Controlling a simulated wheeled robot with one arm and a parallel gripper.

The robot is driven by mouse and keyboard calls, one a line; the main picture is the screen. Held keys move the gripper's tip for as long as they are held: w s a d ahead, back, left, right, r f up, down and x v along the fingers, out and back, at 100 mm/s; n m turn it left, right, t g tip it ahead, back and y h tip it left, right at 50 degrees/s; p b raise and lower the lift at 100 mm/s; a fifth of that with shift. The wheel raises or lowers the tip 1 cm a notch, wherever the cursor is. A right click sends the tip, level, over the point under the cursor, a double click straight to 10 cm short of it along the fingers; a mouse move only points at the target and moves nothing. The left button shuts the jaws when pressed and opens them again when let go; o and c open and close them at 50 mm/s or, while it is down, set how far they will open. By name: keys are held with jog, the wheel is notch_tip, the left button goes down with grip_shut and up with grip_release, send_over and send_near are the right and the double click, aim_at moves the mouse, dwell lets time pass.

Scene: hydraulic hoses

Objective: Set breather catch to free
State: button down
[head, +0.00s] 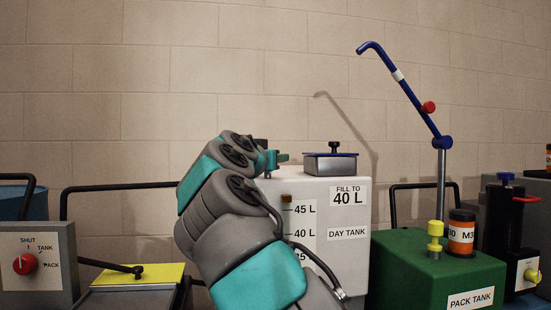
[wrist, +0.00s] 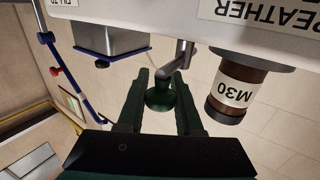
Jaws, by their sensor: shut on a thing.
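The breather (wrist: 235,90) shows in the wrist view as a dark brown cylinder marked M30, hanging from a grey collar at the right. A label partly reading "BREATHER" (wrist: 270,10) is on the white tank face beside it. The catch is a grey lever (wrist: 178,62) left of the breather with a green knob (wrist: 159,95) at its end. My gripper (wrist: 163,84) is shut on the green knob, a dark green finger on either side. In the head view my gripper (head: 274,160) is small at the day tank's top left, and my arm hides part of the tank.
The white day tank (head: 348,270) carries a blue-rimmed lidded box (head: 330,165) on top. The green pack tank (head: 400,255), with an orange M-marked canister (head: 461,235) and a blue pivoting arm (head: 405,90), stands right. A red selector knob (head: 24,264) is at far left.

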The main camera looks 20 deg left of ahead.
jog(key=shift+s+a+f+m+h, duration=0.1)
jog(key=shift+a+m+h, duration=0.15)
jog(key=shift+h, duration=0.25)
jog(key=shift+d+m+h, duration=0.1)
jog(key=shift+m+h, duration=0.35)
jog(key=shift+h, duration=0.15)
jog(key=c, duration=0.6)
grip_release()
jog(key=shift+s, duration=0.1)
jog(key=s, duration=0.2)
jog(key=s+b, duration=0.1)
jog(key=s, duration=0.2)
jog(key=s+a+b, duration=0.1)
jog(key=s, duration=0.1)
jog(key=shift+s, duration=0.35)
